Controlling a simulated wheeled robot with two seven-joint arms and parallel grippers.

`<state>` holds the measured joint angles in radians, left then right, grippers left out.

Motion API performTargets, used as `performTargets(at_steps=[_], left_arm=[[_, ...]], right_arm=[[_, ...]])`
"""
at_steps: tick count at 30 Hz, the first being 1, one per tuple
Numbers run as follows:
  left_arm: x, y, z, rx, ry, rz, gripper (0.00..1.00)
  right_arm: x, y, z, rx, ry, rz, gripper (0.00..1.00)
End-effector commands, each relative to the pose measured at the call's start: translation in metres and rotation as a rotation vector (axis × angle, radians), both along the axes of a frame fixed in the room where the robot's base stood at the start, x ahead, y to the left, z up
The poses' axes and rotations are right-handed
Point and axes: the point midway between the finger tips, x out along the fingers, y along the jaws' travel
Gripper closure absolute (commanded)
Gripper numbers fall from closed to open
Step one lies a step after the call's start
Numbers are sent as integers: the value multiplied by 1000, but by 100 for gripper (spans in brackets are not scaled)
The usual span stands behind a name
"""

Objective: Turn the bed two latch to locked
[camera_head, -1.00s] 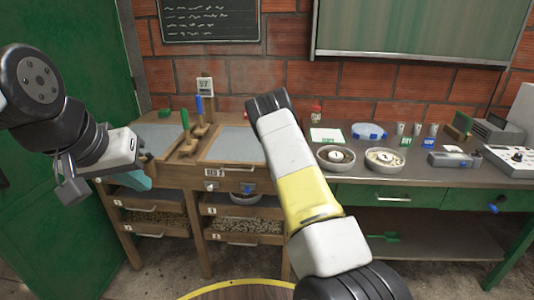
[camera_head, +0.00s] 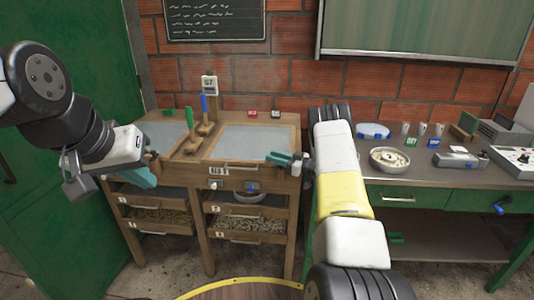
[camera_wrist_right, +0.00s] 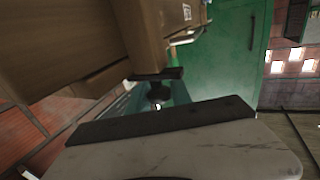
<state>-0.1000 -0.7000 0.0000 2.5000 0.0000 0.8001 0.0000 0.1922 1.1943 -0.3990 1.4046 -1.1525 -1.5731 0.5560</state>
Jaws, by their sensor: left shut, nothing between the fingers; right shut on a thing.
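Bed two is the wooden tray-bed labelled "BED 2" (camera_head: 219,171), with a grey surface. My right gripper (camera_head: 283,158), with teal fingers, is at its right front corner. In the right wrist view its fingers (camera_wrist_right: 158,97) are shut on a dark knob (camera_wrist_right: 158,90) beside the wooden frame. This knob seems to be the bed two latch; its locked or unlocked marking cannot be read. My left gripper (camera_head: 147,180) is shut and empty, in front of the left bed, apart from it.
Wooden drawers (camera_head: 245,224) with beans sit below the beds. Green (camera_head: 189,117) and blue-handled (camera_head: 204,103) tools stand between the beds. A metal-topped bench (camera_head: 430,176) with a bowl (camera_head: 390,159) and devices stands at right.

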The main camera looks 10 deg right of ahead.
Motion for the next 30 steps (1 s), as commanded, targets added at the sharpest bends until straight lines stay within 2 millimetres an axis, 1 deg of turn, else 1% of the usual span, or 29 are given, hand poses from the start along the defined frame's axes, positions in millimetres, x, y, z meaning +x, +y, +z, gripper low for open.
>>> performTargets(at_steps=[7, 17, 18, 20, 21, 30], left_arm=[[0, 0, 0, 0, 0, 0, 100], [0, 0, 0, 0, 0, 0, 100], [0, 0, 0, 0, 0, 0, 100], [0, 0, 0, 0, 0, 0, 100], [0, 0, 0, 0, 0, 0, 100], [0, 0, 0, 0, 0, 0, 100]], right_arm=[[0, 1, 1, 1, -2, 31, 100], [0, 1, 1, 1, -2, 32, 100], [0, 1, 1, 1, -2, 32, 71], [0, 1, 1, 1, -2, 32, 59], [0, 1, 1, 1, -2, 32, 56], [-1, 0, 0, 1, -1, 31, 56]])
